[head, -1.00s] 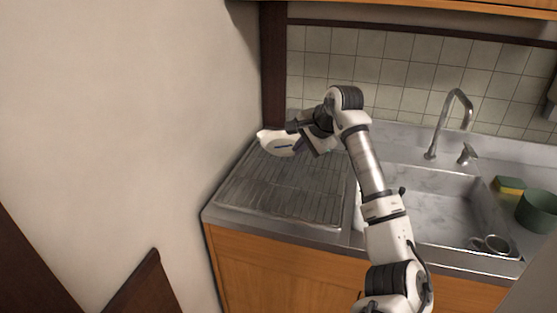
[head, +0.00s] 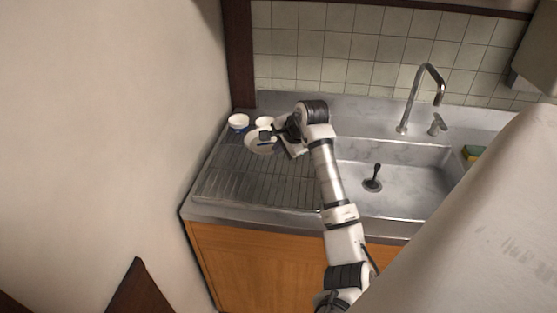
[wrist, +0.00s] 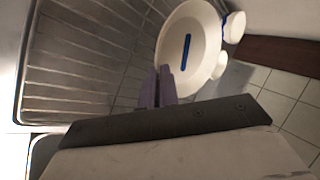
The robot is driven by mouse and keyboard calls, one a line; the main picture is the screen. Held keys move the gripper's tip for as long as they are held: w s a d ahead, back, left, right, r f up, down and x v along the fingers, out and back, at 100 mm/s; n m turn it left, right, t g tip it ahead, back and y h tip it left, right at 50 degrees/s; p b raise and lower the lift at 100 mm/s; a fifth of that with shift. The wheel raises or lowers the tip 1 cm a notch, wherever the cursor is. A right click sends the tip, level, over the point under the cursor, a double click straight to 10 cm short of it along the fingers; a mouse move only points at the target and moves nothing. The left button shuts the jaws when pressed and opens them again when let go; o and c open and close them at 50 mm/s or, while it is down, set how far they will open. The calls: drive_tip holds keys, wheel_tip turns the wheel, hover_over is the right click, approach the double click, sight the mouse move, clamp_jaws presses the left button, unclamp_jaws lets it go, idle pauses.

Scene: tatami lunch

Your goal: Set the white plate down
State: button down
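The white plate (head: 258,146) is over the back left part of the ribbed drainboard (head: 240,185). In the wrist view the plate (wrist: 203,40) shows its round face with a blue stripe across the middle. My gripper (head: 268,136) is at the plate's right side. In the wrist view its two fingers (wrist: 163,75) are close together at the plate's near rim, and they look shut on it. The plate looks tilted in the head view. I cannot tell whether its underside touches the drainboard.
The sink (head: 405,185) with a faucet (head: 424,95) is to the right. A large pale surface (head: 480,240) blocks the lower right. The drainboard's front is clear.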

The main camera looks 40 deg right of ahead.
wheel_tip(320, 180, down, 7)
drive_tip(key=shift+r+p, duration=0.15)
drive_tip(key=shift+p, duration=0.85)
drive_tip(key=shift+f+b, duration=0.2)
drive_tip(key=shift+b, duration=0.1)
drive_tip(key=c, duration=1.7)
unclamp_jaws()
